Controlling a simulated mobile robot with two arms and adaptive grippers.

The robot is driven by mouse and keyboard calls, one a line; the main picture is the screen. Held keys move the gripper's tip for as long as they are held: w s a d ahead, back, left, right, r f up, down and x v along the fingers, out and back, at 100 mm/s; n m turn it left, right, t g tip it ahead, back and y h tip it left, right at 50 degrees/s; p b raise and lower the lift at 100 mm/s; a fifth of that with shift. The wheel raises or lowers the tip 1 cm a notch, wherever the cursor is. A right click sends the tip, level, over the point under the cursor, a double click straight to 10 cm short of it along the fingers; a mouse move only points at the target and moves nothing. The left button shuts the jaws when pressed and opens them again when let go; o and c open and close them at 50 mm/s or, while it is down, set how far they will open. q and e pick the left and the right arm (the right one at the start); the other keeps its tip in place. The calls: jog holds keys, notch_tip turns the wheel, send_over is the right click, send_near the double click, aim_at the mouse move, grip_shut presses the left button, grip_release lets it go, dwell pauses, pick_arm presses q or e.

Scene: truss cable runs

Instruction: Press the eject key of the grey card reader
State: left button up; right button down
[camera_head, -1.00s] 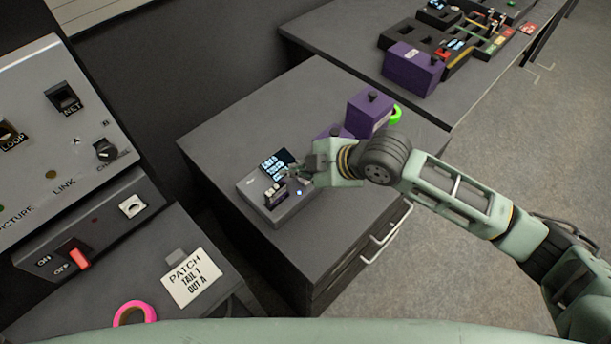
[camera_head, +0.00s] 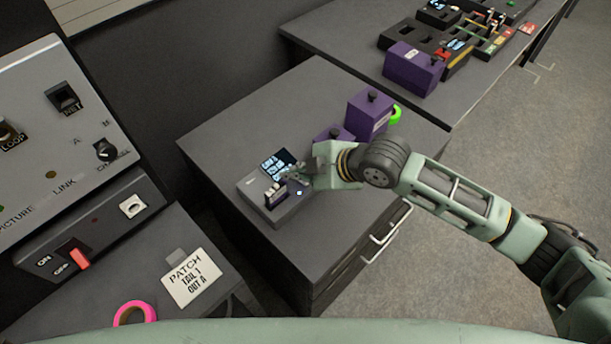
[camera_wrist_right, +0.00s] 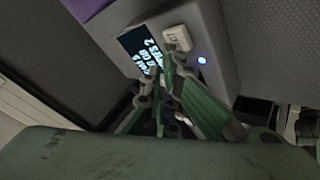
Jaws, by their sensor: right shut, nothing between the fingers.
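The grey card reader (camera_head: 256,188) sits on the near left part of the dark cabinet top. Its lit screen (camera_head: 277,163) is at its back, and a dark purple card (camera_head: 276,197) with pale marks stands in its front. My right gripper (camera_head: 297,173) is shut and empty, low over the reader beside the screen. In the right wrist view the fingertips (camera_wrist_right: 171,64) overlap the screen (camera_wrist_right: 142,48). They are close to a pale key (camera_wrist_right: 177,38) with a small mark; I cannot tell whether they touch it. A small light (camera_wrist_right: 202,60) glows near the key. My left gripper is out of view.
A switch panel (camera_head: 60,130) and a pink tape roll (camera_head: 134,312) are at left.

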aim_at(299, 185)
jog(key=shift+f, duration=0.55)
dwell(0.4)
jog(key=shift+r+p, duration=0.9)
jog(key=shift+r, duration=0.1)
notch_tip(299, 185, up, 5)
jog(key=p, duration=0.5)
dwell(0.7)
